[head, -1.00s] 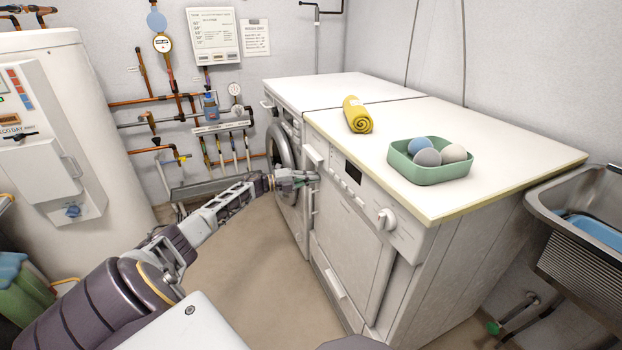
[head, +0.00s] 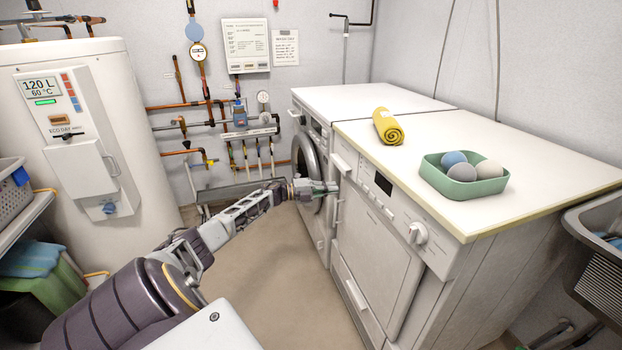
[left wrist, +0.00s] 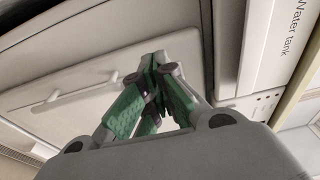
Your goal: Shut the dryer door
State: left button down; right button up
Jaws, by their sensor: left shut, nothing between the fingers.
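The dryer (head: 440,275) is the nearer white machine under the worktop. Its square white door (head: 375,245) looks close to flush with the front, with a dark line along its right edge; I cannot tell whether it is fully shut. My left gripper (head: 333,188) is at the door's upper left corner, just below the water tank drawer (head: 343,165). In the left wrist view its green-padded fingers (left wrist: 155,75) are together and empty, in front of the door panel (left wrist: 100,85); contact is unclear. The label "Water tank" (left wrist: 281,35) shows beside them. My right gripper is out of view.
A yellow rolled towel (head: 388,127) and a green tray (head: 465,188) with balls lie on the worktop (head: 520,160). A sink (head: 600,255) is at right, a white boiler (head: 75,120) at left. The floor (head: 275,275) before the machines is clear.

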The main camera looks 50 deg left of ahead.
pick_arm(q)
jog(key=w+a+b, duration=0.1)
jog(key=a+b, duration=0.3)
jog(key=a, duration=0.5)
jog(key=shift+a, duration=0.25)
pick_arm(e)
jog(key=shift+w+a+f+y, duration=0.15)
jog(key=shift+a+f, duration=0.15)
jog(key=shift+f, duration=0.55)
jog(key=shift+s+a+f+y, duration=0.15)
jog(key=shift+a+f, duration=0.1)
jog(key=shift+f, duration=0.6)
pick_arm(q)
jog(key=shift+w+a+b, duration=0.15)
jog(key=shift+a+b, duration=0.2)
jog(key=shift+b, duration=0.1)
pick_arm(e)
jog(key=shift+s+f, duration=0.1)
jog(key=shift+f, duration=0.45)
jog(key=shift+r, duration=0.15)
